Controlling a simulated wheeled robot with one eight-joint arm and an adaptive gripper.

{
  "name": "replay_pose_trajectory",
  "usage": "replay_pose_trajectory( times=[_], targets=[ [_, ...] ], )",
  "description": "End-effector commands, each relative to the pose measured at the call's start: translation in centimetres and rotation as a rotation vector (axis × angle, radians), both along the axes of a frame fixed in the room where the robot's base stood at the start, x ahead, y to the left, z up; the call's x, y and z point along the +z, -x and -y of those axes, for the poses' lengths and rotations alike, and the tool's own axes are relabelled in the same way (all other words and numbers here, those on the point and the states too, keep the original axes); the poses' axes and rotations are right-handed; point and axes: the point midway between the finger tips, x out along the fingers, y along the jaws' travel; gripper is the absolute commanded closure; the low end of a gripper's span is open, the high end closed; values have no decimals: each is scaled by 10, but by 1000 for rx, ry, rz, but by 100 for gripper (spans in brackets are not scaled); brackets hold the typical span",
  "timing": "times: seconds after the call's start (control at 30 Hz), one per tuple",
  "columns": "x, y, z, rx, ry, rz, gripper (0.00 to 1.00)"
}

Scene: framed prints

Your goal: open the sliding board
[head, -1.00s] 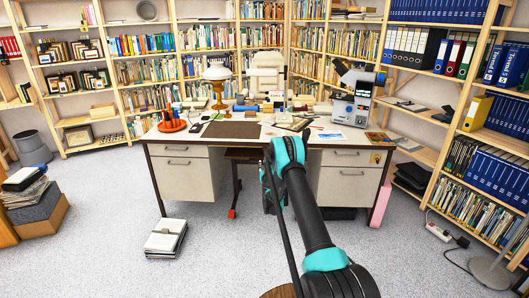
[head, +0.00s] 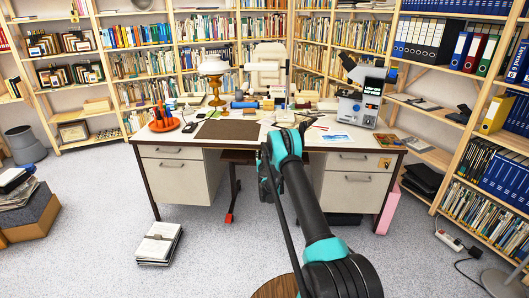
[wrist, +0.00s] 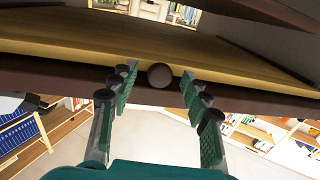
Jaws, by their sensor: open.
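In the wrist view my gripper (wrist: 160,86) is open, with one green-padded finger on each side of a round dark brown knob (wrist: 159,75). The knob sits in the gap between the fingertips; I cannot tell whether either finger touches it. Behind it is a dark brown front edge (wrist: 60,72) with a yellowish wooden surface (wrist: 150,45), apparently the sliding board under the desk top. In the head view my arm reaches to the middle of the desk (head: 350,160) front.
The desk top carries a lamp (head: 215,82), a microscope (head: 360,90) and several books and papers. Drawers flank the knee space. A stack of books (head: 159,243) lies on the floor at front left. Shelves line the walls. The floor before the desk is mostly clear.

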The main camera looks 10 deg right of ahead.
Motion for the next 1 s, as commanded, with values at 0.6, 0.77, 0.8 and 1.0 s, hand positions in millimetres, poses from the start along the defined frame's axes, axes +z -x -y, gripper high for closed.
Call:
replay_pose_trajectory(
  times=[0.6,0.77,0.8,1.0],
  targets=[
    [0,0,-1,0,0,0,92],
    [0,0,-1,0,0,0,100],
    [0,0,-1,0,0,0,100],
    [0,0,-1,1,0,0,100]
  ],
)
